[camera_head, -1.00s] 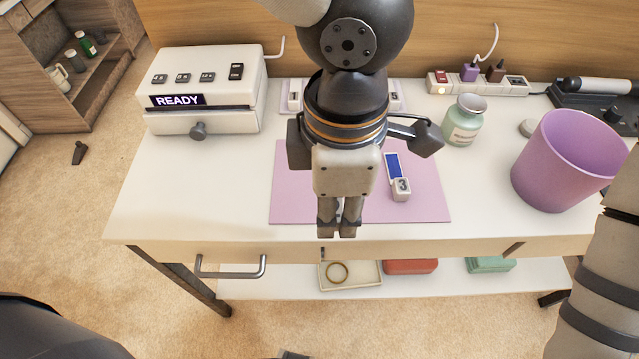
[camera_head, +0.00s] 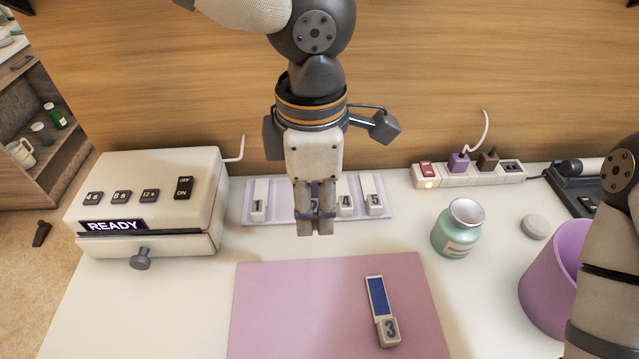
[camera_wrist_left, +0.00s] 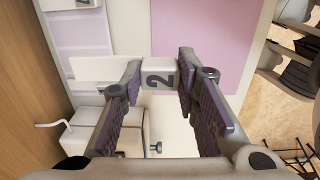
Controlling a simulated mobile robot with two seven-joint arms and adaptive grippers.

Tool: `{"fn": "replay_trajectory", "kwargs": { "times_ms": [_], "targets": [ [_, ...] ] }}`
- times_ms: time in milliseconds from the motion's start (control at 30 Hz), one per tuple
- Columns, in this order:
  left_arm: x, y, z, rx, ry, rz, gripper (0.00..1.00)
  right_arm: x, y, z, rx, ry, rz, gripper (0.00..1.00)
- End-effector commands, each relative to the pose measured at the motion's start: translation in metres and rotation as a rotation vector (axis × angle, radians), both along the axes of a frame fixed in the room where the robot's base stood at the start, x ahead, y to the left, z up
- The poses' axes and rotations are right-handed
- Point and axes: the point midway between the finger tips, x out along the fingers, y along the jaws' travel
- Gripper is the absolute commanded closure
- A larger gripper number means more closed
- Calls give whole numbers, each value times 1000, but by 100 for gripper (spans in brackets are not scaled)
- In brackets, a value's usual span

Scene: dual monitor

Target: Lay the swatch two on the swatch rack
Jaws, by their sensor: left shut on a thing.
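My left gripper (camera_head: 317,228) hangs fingers down in front of the swatch rack (camera_head: 273,213) in the head view, hiding part of its middle. The rack is a pale lilac tray at the back of the desk. In the left wrist view, my left gripper (camera_wrist_left: 160,95) is shut on swatch two (camera_wrist_left: 160,75), a whitish block marked 2 between the fingertips. The fingers mostly hide it in the head view. Swatches one (camera_head: 259,200), four (camera_head: 345,201) and five (camera_head: 374,194) stand on the rack. My right gripper is out of view; only part of that arm shows.
Swatch three (camera_head: 378,300), with a blue strip, lies on the pink mat (camera_head: 290,310). A white READY box (camera_head: 150,200) stands left of the rack. A green jar (camera_head: 455,230), power strip (camera_head: 470,174) and purple bin (camera_head: 548,285) are right. Bare desk separates rack and mat.

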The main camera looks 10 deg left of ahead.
Motion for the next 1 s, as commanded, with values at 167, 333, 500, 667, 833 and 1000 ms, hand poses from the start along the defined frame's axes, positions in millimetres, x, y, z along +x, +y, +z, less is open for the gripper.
{"fn": "replay_trajectory", "kwargs": {
  "times_ms": [167, 333, 500, 667, 833, 1000],
  "targets": [
    [56, 10, -39, 0, 23, 5, 88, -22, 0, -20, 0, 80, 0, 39],
    [91, 17, -74, 1, 20, 2, 88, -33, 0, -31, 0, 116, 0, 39],
    [107, 19, -87, 2, 12, 1, 88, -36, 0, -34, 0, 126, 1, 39],
    [114, 21, -109, 3, 13, -1, 88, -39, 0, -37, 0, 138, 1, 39],
    [115, 21, -125, 1, 9, -1, 88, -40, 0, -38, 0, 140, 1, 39],
    [114, 21, -125, 0, 7, 0, 88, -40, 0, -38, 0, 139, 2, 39]
  ]
}}
